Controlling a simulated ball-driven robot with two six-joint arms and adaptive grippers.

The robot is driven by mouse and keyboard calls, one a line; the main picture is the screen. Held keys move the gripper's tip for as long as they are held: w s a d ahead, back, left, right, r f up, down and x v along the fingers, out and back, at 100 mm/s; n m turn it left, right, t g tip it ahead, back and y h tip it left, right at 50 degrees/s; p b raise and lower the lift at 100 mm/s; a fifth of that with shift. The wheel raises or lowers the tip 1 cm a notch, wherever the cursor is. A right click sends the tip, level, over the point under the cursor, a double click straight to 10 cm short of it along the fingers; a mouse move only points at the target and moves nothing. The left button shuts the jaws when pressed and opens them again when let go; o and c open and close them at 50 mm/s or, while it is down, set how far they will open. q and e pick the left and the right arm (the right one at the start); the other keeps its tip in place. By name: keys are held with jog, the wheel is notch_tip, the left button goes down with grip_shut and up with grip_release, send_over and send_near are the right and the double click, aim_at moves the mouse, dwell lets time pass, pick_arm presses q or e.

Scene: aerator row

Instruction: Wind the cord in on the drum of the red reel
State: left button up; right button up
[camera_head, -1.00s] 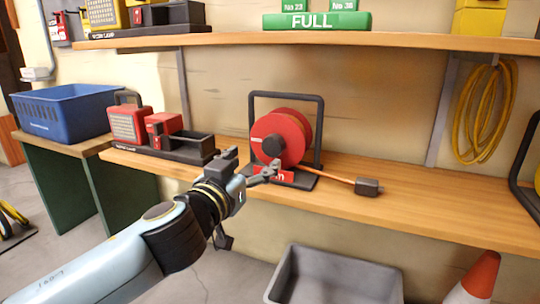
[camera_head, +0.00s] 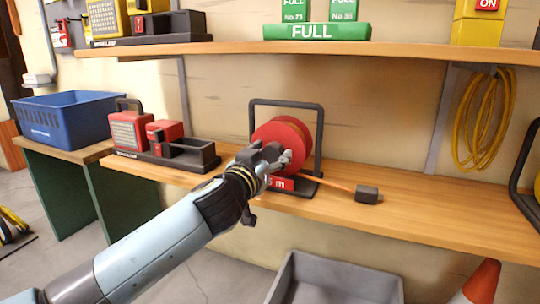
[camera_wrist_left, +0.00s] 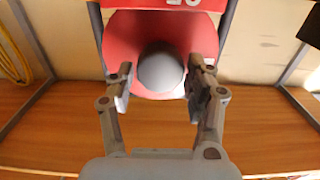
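The red reel (camera_head: 296,133) stands upright in its dark frame on the wooden bench. An orange cord (camera_head: 336,184) runs from it to the right along the bench and ends in a dark block-shaped plug (camera_head: 367,194). My left gripper (camera_head: 268,158) is in front of the reel and hides part of its face. In the left wrist view the open fingers (camera_wrist_left: 160,80) stand on either side of a round dark knob (camera_wrist_left: 162,66) on the reel's red face (camera_wrist_left: 122,35). A small gap shows beside the knob. My right gripper is not in view.
A dark tray with red lamps (camera_head: 165,142) stands left of the reel, and a blue basket (camera_head: 70,118) is farther left. A shelf (camera_head: 350,48) runs above. A grey bin (camera_head: 335,285) is below.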

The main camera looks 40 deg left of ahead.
pick_arm(q)
jog(key=c, duration=0.7)
